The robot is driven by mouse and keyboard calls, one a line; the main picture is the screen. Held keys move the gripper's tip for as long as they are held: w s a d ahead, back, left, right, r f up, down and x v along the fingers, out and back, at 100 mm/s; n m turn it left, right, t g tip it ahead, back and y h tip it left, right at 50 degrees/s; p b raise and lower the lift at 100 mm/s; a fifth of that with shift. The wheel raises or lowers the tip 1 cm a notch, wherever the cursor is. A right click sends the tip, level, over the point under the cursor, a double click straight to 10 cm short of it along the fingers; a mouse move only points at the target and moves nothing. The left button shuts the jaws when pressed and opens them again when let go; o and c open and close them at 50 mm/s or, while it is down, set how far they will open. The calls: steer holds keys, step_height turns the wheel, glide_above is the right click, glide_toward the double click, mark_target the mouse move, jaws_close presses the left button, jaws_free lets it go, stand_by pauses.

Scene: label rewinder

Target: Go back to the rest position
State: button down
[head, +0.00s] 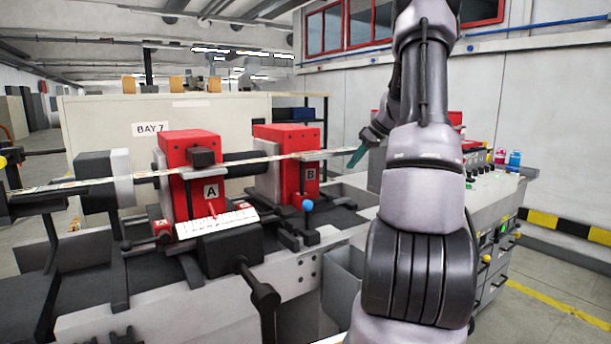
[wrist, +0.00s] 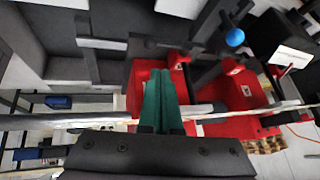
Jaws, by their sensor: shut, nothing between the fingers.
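My gripper (head: 357,157) shows in the head view as a teal fingertip just right of the red block marked B (head: 300,180), partly hidden behind my arm. In the wrist view my gripper's teal fingers (wrist: 162,95) are together, with nothing held. They appear in front of the red block in that picture; I cannot tell whether they touch anything. The label rewinder also has a red block marked A (head: 195,150) and a long pale strip (head: 130,176) running across both blocks. In the wrist view the strip (wrist: 250,112) runs behind the fingers.
A blue ball knob (head: 307,205) stands at the front of block B and shows in the wrist view (wrist: 235,37). A dark handle (head: 262,292) sticks out at the front. A control panel (head: 490,178) is at right. Floor right of the machine (head: 555,290) is clear.

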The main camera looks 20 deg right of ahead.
steer(key=s+a+r+m+h, duration=0.1)
steer(key=s+a+r+m, duration=0.1)
steer(key=s+a+r, duration=0.55)
steer(key=s+a+r+m+h, duration=0.1)
steer(key=s+a+r, duration=0.3)
steer(key=a, duration=0.7)
steer(key=s+a+m+t, duration=0.1)
steer(key=s+a+m, duration=0.1)
steer(key=s+a, duration=0.3)
steer(key=s+a+m, duration=0.3)
steer(key=s+a, duration=0.2)
steer(key=s, duration=0.8)
steer(key=shift+s+r+t, duration=0.2)
steer(key=shift+r+t, duration=0.2)
steer(key=shift+r, duration=0.05)
